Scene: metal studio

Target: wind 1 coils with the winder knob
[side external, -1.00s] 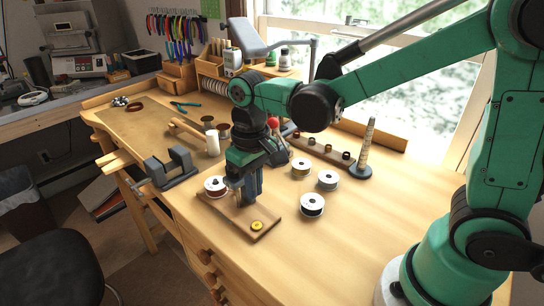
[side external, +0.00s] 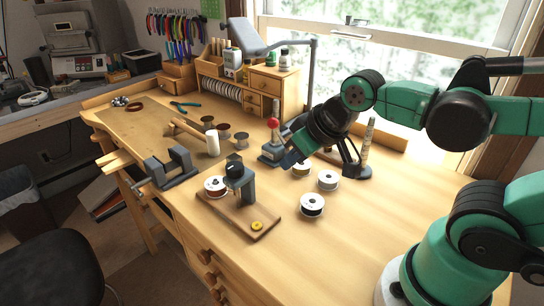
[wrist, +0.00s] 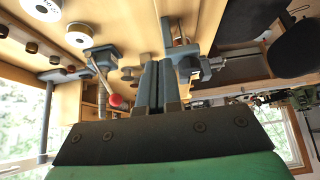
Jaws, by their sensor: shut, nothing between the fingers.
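The winder stands on a flat wooden base (side external: 230,222) near the front edge of the bench. It has a dark upright post with a black knob-like top (side external: 235,168) and a yellow disc (side external: 257,226) on the base's near end. A white-rimmed spool with dark red winding (side external: 214,187) sits at its left. I cannot tell from here how much is wound. My gripper (side external: 290,160) is shut and empty, up and to the right of the winder, apart from it. In the wrist view its fingers (wrist: 150,85) are together with nothing between them.
A red-ball lever (side external: 273,123) stands close beside my gripper; the red ball (wrist: 116,100) also shows in the wrist view. White-rimmed spools (side external: 312,205) lie right of the winder. A vise (side external: 172,167) is to its left. The bench's right front is clear.

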